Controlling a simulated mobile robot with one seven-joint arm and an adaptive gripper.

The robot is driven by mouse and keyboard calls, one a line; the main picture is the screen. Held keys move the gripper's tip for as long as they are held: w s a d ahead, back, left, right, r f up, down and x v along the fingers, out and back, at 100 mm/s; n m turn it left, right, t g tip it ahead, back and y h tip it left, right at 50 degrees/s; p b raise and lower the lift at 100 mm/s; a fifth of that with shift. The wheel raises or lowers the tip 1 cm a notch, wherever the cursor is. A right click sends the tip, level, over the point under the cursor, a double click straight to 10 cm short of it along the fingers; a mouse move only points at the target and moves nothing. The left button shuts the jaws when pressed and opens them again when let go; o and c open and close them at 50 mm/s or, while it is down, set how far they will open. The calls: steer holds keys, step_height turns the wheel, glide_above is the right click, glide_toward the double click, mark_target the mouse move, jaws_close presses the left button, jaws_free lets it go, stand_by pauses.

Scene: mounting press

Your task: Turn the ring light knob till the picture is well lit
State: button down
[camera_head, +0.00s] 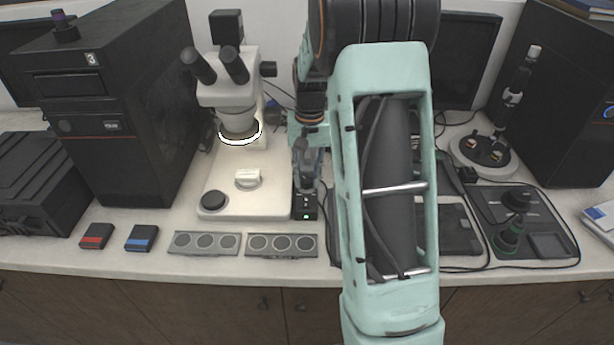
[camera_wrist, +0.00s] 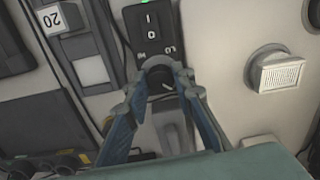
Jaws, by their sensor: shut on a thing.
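The ring light (camera_head: 240,132) glows white around the microscope's lens in the head view. Its black control box (camera_head: 305,209) stands right of the microscope base, with a small green lamp lit on its front. My gripper (camera_head: 305,184) points down over this box. In the wrist view my gripper (camera_wrist: 160,82) has its fingertips closed on the dark round knob (camera_wrist: 158,70) of the box. The box face (camera_wrist: 150,28) shows a switch and white marks. The knob's pointer cannot be made out. A dark monitor (camera_head: 467,60) is partly hidden behind my arm.
The white microscope (camera_head: 230,95) stands close on the left; its base (camera_wrist: 215,20) borders the box in the wrist view. A black mat (camera_head: 540,215) lies right.

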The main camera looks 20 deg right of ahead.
mark_target(309, 180)
steer(key=c, duration=1.6)
jaws_free()
steer(key=shift+r, duration=0.1)
step_height(309, 180, up, 12)
steer(key=shift+d+f, duration=0.1)
steer(key=shift+d, duration=0.05)
steer(key=shift+s+d, duration=0.1)
